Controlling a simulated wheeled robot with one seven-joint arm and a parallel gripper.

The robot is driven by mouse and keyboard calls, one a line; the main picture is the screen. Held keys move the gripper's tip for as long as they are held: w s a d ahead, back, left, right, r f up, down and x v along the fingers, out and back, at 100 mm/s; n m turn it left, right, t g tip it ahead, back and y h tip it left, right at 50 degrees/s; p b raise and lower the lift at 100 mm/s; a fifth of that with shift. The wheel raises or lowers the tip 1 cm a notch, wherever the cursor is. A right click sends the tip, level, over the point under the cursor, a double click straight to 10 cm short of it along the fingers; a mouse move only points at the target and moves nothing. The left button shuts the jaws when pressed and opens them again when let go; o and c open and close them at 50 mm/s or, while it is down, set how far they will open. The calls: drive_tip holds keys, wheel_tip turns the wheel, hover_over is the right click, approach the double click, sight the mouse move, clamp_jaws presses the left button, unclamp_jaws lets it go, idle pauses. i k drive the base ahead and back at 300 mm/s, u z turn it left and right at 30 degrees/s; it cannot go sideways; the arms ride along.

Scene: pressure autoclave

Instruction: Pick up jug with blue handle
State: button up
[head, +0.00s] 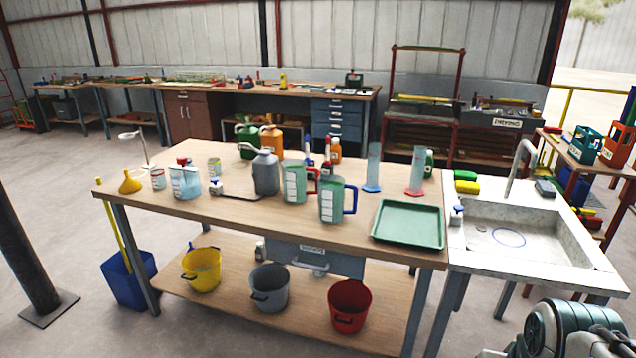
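The jug with the blue handle (331,203) stands upright on the wooden workbench (240,208), near its front edge. It is green with a white label panel, and its blue handle points right. A similar green jug with a red handle (296,184) stands just behind it to the left. Its handle comes close to the blue-handled jug; I cannot tell if they touch. Rounded teal, white and black parts at the bottom right look like my own arm. My gripper's fingers do not show in the head view.
Measuring cylinders (373,168) stand behind right, and a green tray (408,224) lies right. A sink (525,235) adjoins the bench. Buckets (349,305) stand on the lower shelf.

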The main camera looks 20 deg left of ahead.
sight(331, 188)
drive_tip(key=k, duration=0.55)
drive_tip(key=u, duration=0.85)
drive_tip(key=i, duration=0.8)
drive_tip(key=u, duration=0.7)
drive_tip(key=i, duration=0.95)
drive_tip(key=z, duration=0.55)
drive_tip(key=i, duration=0.7)
drive_tip(key=z, duration=0.45)
